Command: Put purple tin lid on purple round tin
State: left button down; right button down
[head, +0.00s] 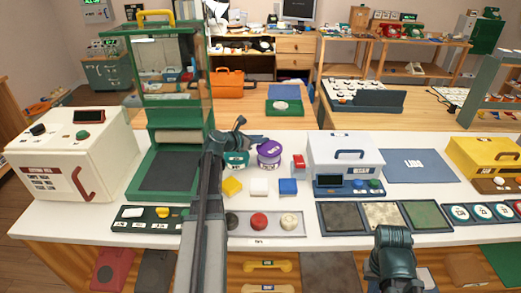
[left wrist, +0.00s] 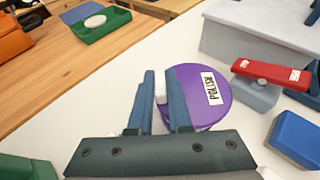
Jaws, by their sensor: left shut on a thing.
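The purple tin lid (head: 270,147) is a flat purple disc; in the left wrist view its top (left wrist: 212,92) bears a white POLISH label. My left gripper (head: 259,140) is shut on the lid at its edge, with a small white part between the fingers (left wrist: 161,88). The purple round tin (head: 269,162) shows as a purple side directly below the lid. The lid lies over it, nearly level; I cannot tell whether it is fully seated.
A teal tin (head: 236,160) stands close left of the purple tin. A red-topped block (head: 299,162) is at its right. Yellow (head: 232,186), white (head: 259,187) and blue (head: 288,187) blocks lie in front. A white box (head: 345,152) and a green-framed case (head: 170,130) flank the area.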

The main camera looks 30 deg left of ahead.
aim_at(260, 146)
pick_arm(q)
notch_tip(260, 146, down, 4)
jog(key=b, duration=0.3)
jog(key=shift+r, duration=0.3)
jog(key=c, duration=0.8)
grip_release()
jog(key=shift+c, duration=0.2)
jog(key=p+v, duration=0.4)
jog(key=v, duration=0.8)
jog(key=shift+p, duration=0.3)
